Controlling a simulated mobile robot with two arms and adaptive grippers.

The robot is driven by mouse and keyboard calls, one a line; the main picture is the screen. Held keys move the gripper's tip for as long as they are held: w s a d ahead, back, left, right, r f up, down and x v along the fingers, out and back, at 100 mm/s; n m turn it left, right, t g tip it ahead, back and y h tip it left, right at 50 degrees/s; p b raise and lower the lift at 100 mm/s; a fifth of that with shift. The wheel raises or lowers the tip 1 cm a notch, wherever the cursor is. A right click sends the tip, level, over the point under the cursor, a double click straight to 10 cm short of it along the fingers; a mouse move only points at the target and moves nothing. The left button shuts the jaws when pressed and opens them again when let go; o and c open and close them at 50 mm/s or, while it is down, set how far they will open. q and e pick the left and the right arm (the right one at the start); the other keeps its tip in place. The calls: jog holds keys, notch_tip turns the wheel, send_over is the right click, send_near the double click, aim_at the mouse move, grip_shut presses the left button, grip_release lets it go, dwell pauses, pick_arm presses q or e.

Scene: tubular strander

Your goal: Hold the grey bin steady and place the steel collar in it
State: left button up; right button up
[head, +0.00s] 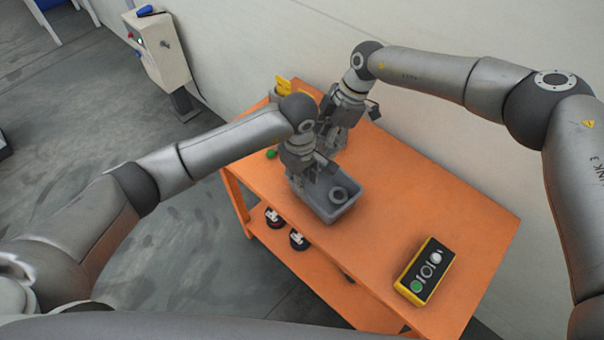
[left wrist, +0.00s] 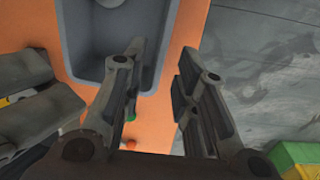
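The grey bin (head: 347,211) stands on the orange table, and its inside shows in the left wrist view (left wrist: 85,55). The steel collar (head: 339,189) is a grey ring that appears to lie in the bin; only a piece of it shows at the top edge of the left wrist view (left wrist: 113,3).
The orange table (head: 440,205) is clear to the right of the bin up to a yellow button box (head: 425,271). A small green object (head: 271,154) lies left of the grippers. A yellow item (head: 283,87) stands at the back. Red-and-black objects (head: 298,240) sit on the lower shelf.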

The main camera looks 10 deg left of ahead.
aim_at(305, 202)
pick_arm(q)
jog(key=f, duration=1)
jog(key=shift+w+d+f, duration=0.2)
jog(key=shift+f, duration=0.2)
grip_shut()
